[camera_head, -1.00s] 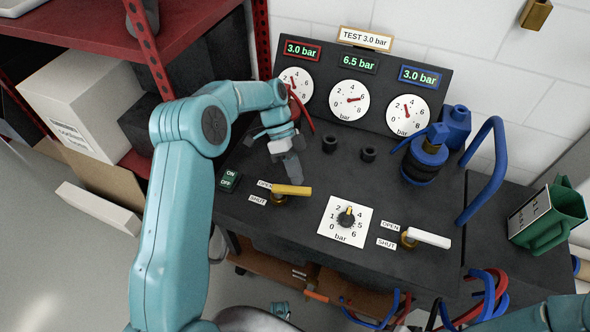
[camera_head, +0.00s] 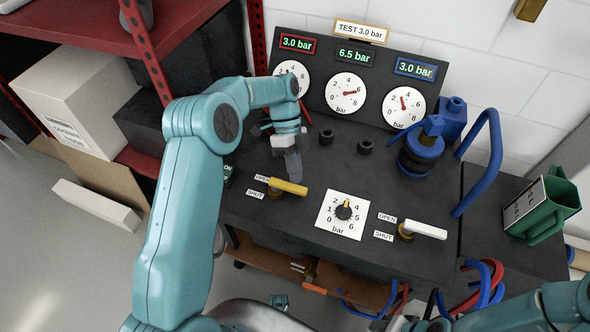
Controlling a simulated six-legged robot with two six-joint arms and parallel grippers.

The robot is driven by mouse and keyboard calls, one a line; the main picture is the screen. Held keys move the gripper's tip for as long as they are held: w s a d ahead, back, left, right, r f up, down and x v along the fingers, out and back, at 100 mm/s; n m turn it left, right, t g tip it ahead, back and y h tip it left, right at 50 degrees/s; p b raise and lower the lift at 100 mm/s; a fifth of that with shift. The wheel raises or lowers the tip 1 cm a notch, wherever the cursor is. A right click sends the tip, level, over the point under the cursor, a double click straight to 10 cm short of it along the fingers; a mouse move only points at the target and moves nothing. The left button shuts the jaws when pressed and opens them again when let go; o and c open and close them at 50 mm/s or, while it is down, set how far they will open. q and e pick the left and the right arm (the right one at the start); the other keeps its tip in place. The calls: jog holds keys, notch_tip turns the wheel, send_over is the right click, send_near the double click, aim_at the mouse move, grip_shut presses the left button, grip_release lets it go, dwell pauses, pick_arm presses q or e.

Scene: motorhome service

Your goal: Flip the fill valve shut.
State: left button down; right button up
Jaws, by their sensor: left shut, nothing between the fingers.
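Two lever valves sit on the dark bench top, each beside OPEN and SHUT labels. One has a yellow lever (camera_head: 289,187), the other a white lever (camera_head: 427,231). No label that I can read says which is the fill valve. Both levers point to the right, away from their labels. My left gripper (camera_head: 294,172) is shut and empty, pointing down just behind the yellow lever. I cannot tell whether its tips touch the lever. Part of my right arm shows at the bottom right, but its gripper is not in view.
A gauge panel (camera_head: 318,98) stands behind. A regulator knob (camera_head: 344,210) sits between the valves. A blue fitting (camera_head: 420,158) and blue hose (camera_head: 490,150) are at the right, beside a green jug (camera_head: 550,205). A red shelf (camera_head: 180,50) stands left.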

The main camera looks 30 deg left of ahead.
pick_arm(q)
jog(key=p+v, duration=0.1)
jog(key=v, duration=0.6)
jog(key=shift+r+p, duration=0.2)
jog(key=shift+p, duration=0.1)
dwell(0.3)
